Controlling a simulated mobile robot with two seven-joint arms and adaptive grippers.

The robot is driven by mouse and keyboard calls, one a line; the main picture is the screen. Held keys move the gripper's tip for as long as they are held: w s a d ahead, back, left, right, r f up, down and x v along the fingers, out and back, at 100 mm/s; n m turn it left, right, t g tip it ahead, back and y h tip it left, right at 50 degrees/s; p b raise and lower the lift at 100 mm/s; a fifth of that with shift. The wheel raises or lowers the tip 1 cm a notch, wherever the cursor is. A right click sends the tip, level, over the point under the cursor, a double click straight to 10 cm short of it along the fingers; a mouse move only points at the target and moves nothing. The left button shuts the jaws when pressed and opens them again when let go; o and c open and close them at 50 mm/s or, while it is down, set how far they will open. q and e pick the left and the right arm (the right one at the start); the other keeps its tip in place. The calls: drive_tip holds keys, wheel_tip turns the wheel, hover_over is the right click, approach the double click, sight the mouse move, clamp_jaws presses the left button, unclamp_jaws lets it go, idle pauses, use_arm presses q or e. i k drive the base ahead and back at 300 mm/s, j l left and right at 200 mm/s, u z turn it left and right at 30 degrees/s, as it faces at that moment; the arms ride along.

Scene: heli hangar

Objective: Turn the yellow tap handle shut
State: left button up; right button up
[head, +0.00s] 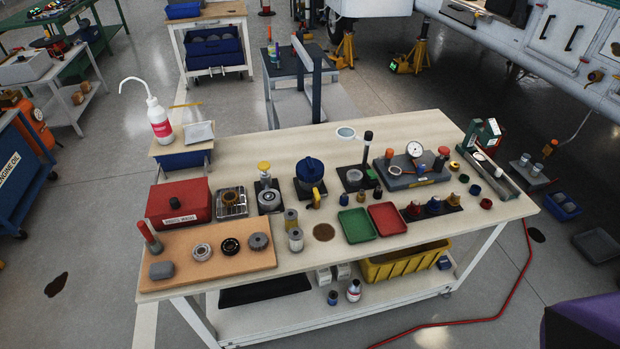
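A blue round-topped vessel (310,170) stands on a dark base at the middle of the workbench. A small yellow handle (316,192) sticks out at its front and hangs roughly downward; it is too small to tell how far it is turned. To its left, a yellow knob (264,167) tops a small post on a dark stand, behind a round metal part (269,199). Neither of my grippers shows in the head view, and nothing touches the yellow handle.
The workbench (400,262) is crowded: a red box (184,201), a brown board (235,260), metal cylinders (295,240), a green tray (357,225), a red tray (387,218) and a gauge block (412,172). A red hose (480,319) lies on the floor at right. A purple-and-black shape (585,325) fills the lower right corner.

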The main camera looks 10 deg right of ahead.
sight(316, 196)
drive_tip(key=k+l+u, duration=0.2)
drive_tip(key=l, duration=0.2)
drive_tip(key=k+l+u, duration=0.2)
drive_tip(key=l, duration=0.15)
drive_tip(key=k+l+u, duration=0.2)
drive_tip(key=l, duration=0.15)
